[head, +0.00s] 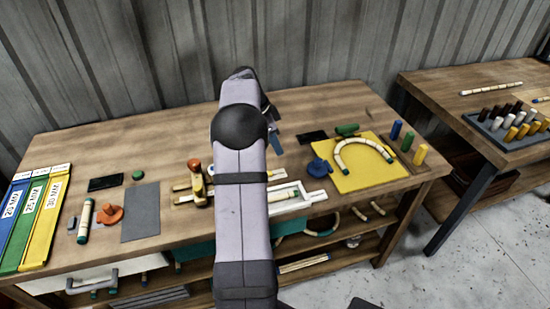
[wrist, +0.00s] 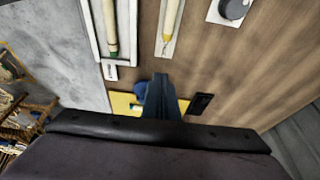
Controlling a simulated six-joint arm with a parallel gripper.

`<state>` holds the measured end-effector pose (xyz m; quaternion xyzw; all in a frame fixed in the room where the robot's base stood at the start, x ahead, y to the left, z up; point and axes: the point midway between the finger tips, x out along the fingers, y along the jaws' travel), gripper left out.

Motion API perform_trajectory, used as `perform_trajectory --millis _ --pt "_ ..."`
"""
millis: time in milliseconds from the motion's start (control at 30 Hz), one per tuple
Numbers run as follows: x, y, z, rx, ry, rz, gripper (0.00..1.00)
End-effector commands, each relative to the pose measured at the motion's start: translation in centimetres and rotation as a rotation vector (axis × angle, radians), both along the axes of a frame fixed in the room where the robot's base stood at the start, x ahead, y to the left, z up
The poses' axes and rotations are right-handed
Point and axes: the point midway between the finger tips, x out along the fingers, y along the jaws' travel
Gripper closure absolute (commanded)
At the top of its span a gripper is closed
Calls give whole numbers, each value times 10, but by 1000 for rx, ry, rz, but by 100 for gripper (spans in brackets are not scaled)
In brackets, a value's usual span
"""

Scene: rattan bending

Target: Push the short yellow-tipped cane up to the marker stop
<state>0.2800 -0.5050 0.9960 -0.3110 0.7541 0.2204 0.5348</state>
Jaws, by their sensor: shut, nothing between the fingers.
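In the wrist view, a slim pale cane (wrist: 171,18) with a yellowish lower end lies on a narrow pale strip (wrist: 163,51). My gripper (wrist: 158,78) is shut and empty, just beyond that end of the strip and apart from the cane. In the head view, my arm hides most of this strip, and the gripper's bluish fingers (head: 276,145) show to the right of the arm. Another cane (wrist: 111,28) with a green tip lies in a white channel (wrist: 98,45) beside it. I cannot clearly pick out the marker stop.
A brass-coloured fixture (head: 196,185) stands left. The back of the bench is largely clear.

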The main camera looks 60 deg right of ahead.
Motion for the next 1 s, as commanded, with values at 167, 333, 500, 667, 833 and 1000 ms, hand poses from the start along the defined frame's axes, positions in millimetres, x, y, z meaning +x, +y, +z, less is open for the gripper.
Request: perform_trajectory --millis 167,333,500,667,833,1000 --pt "-4 -3 -14 3 2 1 100" --pt "-11 -9 -39 4 3 2 100" --pt "-18 -16 -68 5 3 1 100" --pt "-22 -21 -90 3 2 4 100" --pt "-4 -3 -88 2 1 7 100" --pt "4 4 -90 1 0 5 100"
